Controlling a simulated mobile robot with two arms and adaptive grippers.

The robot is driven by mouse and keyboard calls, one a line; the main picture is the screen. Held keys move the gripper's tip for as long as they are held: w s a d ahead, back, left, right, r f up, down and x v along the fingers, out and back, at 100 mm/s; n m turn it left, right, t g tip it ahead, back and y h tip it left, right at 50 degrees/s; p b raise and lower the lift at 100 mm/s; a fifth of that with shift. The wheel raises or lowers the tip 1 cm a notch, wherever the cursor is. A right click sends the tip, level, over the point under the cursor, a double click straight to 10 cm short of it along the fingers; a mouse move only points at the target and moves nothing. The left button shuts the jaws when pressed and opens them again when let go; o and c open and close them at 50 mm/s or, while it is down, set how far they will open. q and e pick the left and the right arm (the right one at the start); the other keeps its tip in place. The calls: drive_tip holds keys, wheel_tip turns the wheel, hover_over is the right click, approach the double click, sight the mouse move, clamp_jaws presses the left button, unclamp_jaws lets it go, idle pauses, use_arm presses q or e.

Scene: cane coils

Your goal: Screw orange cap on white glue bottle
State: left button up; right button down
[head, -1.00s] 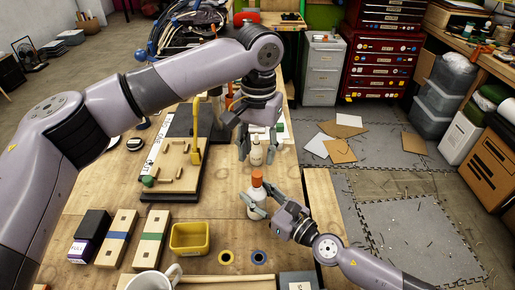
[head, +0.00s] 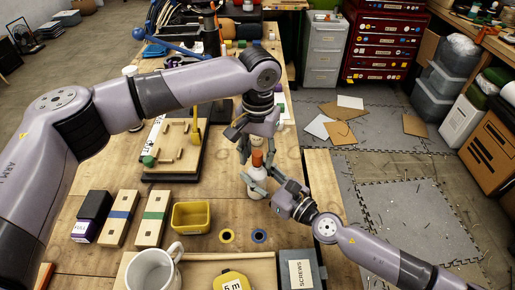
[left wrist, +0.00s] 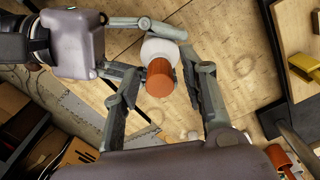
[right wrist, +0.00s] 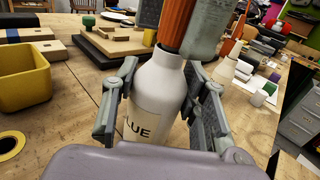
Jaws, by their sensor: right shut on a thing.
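The white glue bottle (head: 255,188) stands upright on the wooden bench, with the orange cap (head: 257,158) on its neck. My right gripper (head: 262,186) is shut around the bottle's body, one finger on each side, as the right wrist view also shows on the bottle (right wrist: 158,98). My left gripper (head: 254,140) points down over the cap. In the left wrist view its fingers are apart on either side of the cap (left wrist: 160,78), with a gap on at least one side. I cannot tell how far the cap is threaded.
A yellow bin (head: 191,217), a white mug (head: 154,268) and several blocks are to the left and front. A wooden peg board (head: 175,165) lies left of the bottle. Another white bottle (right wrist: 224,72) stands behind. The bench's right edge is near my right arm.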

drive_tip(key=shift+f, duration=0.1)
use_arm(q)
clamp_jaws()
idle(0.4)
drive_tip(key=m, duration=0.5)
drive_tip(key=shift+f, duration=0.1)
drive_tip(key=m, duration=0.7)
drive_tip(key=shift+m, duration=0.3)
drive_tip(key=shift+o, duration=0.5)
unclamp_jaws()
